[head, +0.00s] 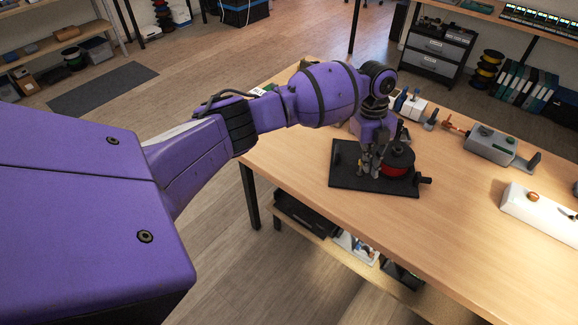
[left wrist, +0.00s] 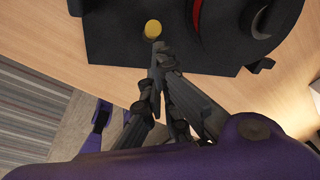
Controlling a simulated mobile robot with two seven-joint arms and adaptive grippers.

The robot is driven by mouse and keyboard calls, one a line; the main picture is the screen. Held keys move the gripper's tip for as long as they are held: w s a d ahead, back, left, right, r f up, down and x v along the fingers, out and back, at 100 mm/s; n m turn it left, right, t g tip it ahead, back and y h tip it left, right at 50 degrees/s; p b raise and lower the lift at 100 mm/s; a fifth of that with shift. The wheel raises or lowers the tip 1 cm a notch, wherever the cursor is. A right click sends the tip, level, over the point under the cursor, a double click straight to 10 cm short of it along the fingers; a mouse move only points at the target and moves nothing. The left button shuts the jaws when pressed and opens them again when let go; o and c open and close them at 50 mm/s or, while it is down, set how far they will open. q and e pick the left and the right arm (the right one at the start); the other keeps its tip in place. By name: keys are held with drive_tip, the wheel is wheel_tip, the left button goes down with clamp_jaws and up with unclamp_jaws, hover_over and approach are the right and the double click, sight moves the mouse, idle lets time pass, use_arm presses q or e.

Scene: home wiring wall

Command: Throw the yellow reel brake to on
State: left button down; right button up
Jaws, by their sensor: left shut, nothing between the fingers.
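The yellow round knob of the reel brake (left wrist: 153,27) shows at the top of the left wrist view, over the black base plate (left wrist: 108,45). In the head view the brake is mostly hidden by my left gripper (head: 368,173). That gripper points down over the plate (head: 345,180), beside the red reel (head: 396,166). In the left wrist view my left gripper (left wrist: 160,47) has its fingertips together, close below the yellow knob. I cannot tell whether they touch it. Nothing shows between the fingers. The red reel (left wrist: 194,18) is to the right of the knob. My right gripper is out of view.
The plate lies on a wooden table (head: 300,165) near its left edge. A grey box with an orange lever (head: 490,145) and a white box with an orange knob (head: 535,205) stand to the right. Small tools (head: 410,105) lie behind the reel. The table front is clear.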

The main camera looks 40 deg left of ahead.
use_arm(q)
drive_tip(key=shift+w+a+r, duration=0.1)
drive_tip(key=shift+w+a, duration=0.1)
drive_tip(key=shift+w, duration=0.25)
drive_tip(key=shift+w+a+r, duration=0.1)
drive_tip(key=shift+w+a, duration=0.05)
drive_tip(key=shift+w, duration=0.25)
drive_tip(key=shift+w+a, duration=0.1)
drive_tip(key=shift+w, duration=0.1)
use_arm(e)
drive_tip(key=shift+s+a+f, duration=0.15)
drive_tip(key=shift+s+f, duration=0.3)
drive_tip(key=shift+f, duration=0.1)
